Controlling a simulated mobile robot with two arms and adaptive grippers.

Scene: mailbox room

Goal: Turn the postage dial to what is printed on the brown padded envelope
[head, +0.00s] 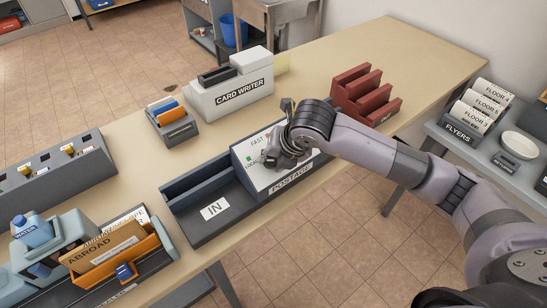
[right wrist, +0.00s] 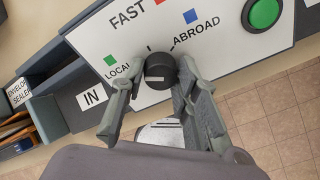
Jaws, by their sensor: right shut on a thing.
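The postage machine (head: 247,154) has a sloped white panel, with my right gripper (head: 285,152) over it. In the right wrist view, the black dial (right wrist: 160,67) is between the fingers of my right gripper (right wrist: 155,78), which is shut on it. Around the dial are LOCAL with a green square, FAST with red and ABROAD with blue. A white mark shows on the dial's near side; which setting it selects is unclear. The brown padded envelope (head: 98,250), printed ABROAD, stands in an orange holder (head: 146,247) at the lower left. My left gripper is not in view.
A green button (right wrist: 264,13) is right of the dial. The dark IN tray (head: 190,228) adjoins the machine. A card writer (head: 231,98) stands behind and a red rack (head: 364,90) to the right. The table's far right is clear.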

